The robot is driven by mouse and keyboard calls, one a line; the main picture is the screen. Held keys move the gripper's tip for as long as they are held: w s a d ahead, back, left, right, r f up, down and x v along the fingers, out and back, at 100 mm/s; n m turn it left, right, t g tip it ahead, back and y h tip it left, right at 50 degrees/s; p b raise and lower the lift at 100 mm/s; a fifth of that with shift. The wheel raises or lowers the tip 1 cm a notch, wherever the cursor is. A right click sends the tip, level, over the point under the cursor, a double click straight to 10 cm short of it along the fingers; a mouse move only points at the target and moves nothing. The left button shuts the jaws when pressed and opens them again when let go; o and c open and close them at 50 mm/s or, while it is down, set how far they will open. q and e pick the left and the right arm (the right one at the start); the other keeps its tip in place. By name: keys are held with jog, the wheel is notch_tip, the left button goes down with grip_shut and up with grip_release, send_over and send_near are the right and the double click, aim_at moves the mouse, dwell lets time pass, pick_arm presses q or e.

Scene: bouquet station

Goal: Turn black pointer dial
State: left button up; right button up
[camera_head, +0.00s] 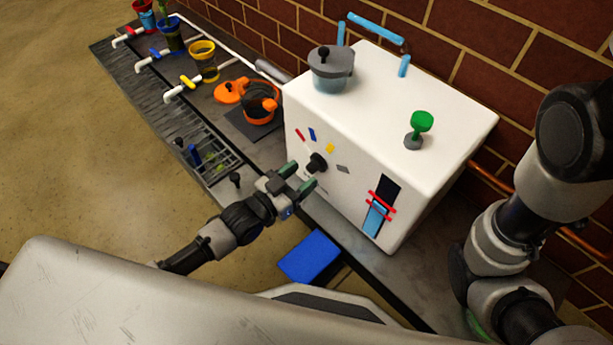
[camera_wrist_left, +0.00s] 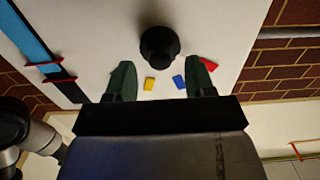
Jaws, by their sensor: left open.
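The black pointer dial (camera_head: 316,163) sticks out of the front face of a white box (camera_head: 350,130). Coloured marks in red, blue, yellow and grey lie around it on that face. My left gripper (camera_head: 302,182) is open just in front of the dial, with its green-tipped fingers toward it. In the left wrist view the dial (camera_wrist_left: 159,46) is a round black knob ahead of and between the two fingers (camera_wrist_left: 160,80). The fingers look apart from it and nothing is between them. My right arm is at the right, but its gripper is not visible.
A blue block (camera_head: 310,257) lies below. An orange pot (camera_head: 258,102) and several taps stand along the left counter.

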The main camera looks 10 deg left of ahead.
pick_arm(q)
jog(key=shift+b+x, duration=0.3)
jog(key=shift+x, duration=0.8)
